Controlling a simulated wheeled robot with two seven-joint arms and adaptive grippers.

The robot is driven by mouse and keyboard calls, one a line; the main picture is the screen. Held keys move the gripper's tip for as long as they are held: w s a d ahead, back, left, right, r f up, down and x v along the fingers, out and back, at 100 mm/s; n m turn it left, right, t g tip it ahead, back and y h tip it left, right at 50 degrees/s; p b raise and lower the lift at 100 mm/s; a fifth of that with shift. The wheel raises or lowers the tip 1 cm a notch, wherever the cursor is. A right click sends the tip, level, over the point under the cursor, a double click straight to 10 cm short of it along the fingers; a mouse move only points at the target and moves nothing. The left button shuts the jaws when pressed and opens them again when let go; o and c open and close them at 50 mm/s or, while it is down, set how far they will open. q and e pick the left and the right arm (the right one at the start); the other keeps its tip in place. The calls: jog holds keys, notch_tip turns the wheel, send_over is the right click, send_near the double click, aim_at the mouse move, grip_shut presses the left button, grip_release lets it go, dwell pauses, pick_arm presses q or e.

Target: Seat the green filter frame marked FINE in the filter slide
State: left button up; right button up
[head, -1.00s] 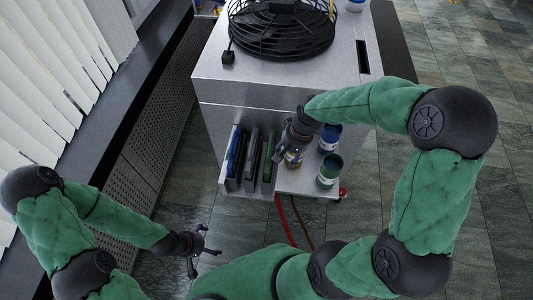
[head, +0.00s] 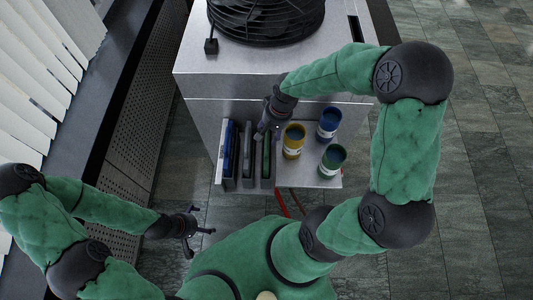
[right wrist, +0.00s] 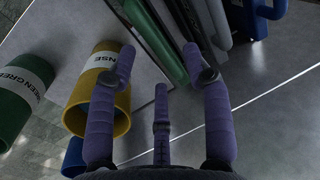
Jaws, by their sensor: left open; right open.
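The green filter frame (head: 266,156) stands upright at the right end of a row on the cabinet's low shelf, beside a grey frame (head: 247,156) and a blue frame (head: 228,150). In the right wrist view the green frame (right wrist: 151,38) shows ahead of my fingers; no FINE mark is readable. My right gripper (head: 267,131) is open and empty, at the rear of the green frame, and its spread fingers also show in the right wrist view (right wrist: 159,62). My left gripper (head: 197,231) is open and empty, away from the shelf. I cannot clearly identify the filter slide.
Yellow (head: 293,141), blue (head: 328,124) and dark green (head: 332,161) jars stand right of the frames, the yellow one close to my right gripper. A black fan (head: 265,18) sits on the cabinet top (head: 200,58). A dark slot (head: 355,28) shows at the top's right. Red cables hang below the shelf.

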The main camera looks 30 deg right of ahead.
aim_at(267, 152)
jog(key=f, duration=0.1)
jog(key=f+b, duration=0.1)
jog(key=f, duration=0.1)
jog(key=a+f, duration=0.1)
jog(key=f, duration=0.1)
jog(key=shift+s, duration=0.1)
jog(key=shift+d, duration=0.1)
jog(key=shift+c, duration=0.3)
grip_shut()
